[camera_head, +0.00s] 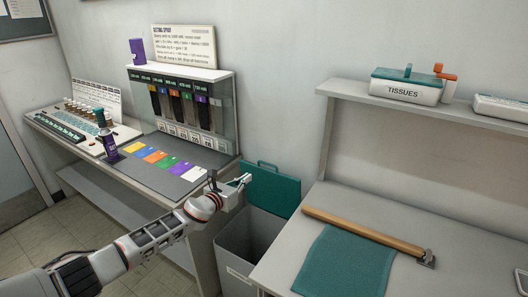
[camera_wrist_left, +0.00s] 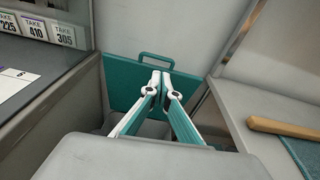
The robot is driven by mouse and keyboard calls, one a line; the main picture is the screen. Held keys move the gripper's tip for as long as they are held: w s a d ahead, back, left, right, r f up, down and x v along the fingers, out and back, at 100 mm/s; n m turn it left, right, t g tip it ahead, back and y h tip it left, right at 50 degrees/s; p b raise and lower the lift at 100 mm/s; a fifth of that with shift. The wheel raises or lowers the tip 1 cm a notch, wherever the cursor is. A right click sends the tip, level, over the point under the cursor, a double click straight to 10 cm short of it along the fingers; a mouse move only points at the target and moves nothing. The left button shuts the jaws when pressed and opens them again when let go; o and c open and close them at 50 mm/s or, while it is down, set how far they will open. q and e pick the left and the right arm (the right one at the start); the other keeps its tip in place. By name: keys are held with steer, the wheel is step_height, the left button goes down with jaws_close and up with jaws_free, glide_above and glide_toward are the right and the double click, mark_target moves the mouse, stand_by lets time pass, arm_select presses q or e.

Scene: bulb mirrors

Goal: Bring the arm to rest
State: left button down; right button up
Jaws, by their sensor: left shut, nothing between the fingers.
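My left arm comes in from the lower left in the head view. My left gripper (camera_head: 246,179) is in the air in front of the bin's teal lid, over the gap between the two counters. In the left wrist view its fingers (camera_wrist_left: 161,76) meet at the tips, shut and empty, with the teal lid (camera_wrist_left: 118,84) behind them. The open grey bin (camera_head: 236,243) stands below the gripper. My right gripper is not in view.
The left counter holds a rack (camera_head: 190,100), colored cards (camera_head: 168,159) and a dark purple can (camera_head: 109,146). The right counter holds a wooden-handled tool (camera_head: 362,232) and a teal cloth (camera_head: 345,262). A tissue box (camera_head: 405,88) sits on the shelf (camera_head: 345,88) above.

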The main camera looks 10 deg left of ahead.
arm_select(q)
steer(key=s+d+f+n+y, duration=0.1)
steer(key=s+f+n+y, duration=0.1)
steer(key=s+n, duration=0.5)
steer(key=s+d+f+n+y, duration=0.2)
steer(key=s+n+y, duration=0.1)
steer(key=s+n, duration=0.4)
steer(key=s+a+f+n+g+y, duration=0.1)
steer(key=s+a+n+g+y, duration=0.15)
steer(key=s+a+n, duration=0.65)
steer(key=s+a+f+n+g+y, duration=0.1)
steer(key=s+a+n+g, duration=0.2)
steer(key=s, duration=1.1)
steer(key=s+a+f+n+g+y, duration=0.1)
steer(key=s+a+n+g+y, duration=0.15)
steer(key=s+a+n, duration=0.65)
steer(key=s+d+f+t+h, duration=0.1)
steer(key=d+f+t+h, duration=0.2)
steer(key=d+f+h, duration=0.4)
steer(key=d+f, duration=0.9)
steer(key=d, duration=0.2)
steer(key=shift+s+d+h, duration=0.25)
steer(key=shift+d+h, duration=0.05)
